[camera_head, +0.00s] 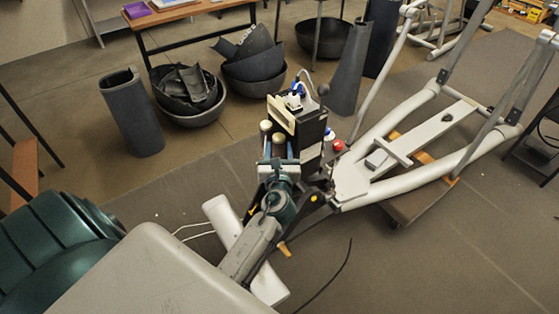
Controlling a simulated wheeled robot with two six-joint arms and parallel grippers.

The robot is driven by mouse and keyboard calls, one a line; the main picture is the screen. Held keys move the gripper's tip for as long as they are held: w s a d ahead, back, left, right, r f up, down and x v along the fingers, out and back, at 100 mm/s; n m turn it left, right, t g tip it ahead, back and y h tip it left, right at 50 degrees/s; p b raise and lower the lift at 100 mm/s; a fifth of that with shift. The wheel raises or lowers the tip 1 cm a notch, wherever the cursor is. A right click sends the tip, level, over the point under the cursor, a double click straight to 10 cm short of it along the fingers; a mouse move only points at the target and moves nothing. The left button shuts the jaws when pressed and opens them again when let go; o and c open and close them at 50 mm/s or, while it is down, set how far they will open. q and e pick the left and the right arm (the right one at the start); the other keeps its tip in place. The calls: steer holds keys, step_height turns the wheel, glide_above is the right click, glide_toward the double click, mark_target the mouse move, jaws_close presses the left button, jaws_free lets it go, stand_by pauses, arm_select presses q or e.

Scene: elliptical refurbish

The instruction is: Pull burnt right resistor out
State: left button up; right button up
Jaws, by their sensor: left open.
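The opened black housing (312,130) of the elliptical stands upright at the centre. On its near side are two pale-capped cylinders, which look like the resistors: the left one (266,126) and the right one (279,139). I cannot make out burn marks at this size. My left gripper (278,163) is open just below and in front of the cylinders, its fingers to either side. The lower ends of the cylinders are hidden by the gripper, so I cannot tell whether it touches the right one. My right gripper is not in view.
A cream panel (281,114) stands upright behind the cylinders, close to the gripper. A red knob (338,145) and the elliptical's grey frame (430,180) are to the right. Dark bowls and shells (190,95) lie at the back left. A black cable (335,275) lies on the floor.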

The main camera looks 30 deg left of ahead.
arm_select(q)
steer(key=shift+x, duration=1.2)
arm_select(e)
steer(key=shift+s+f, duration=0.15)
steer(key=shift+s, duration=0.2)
arm_select(q)
steer(key=c, duration=0.8)
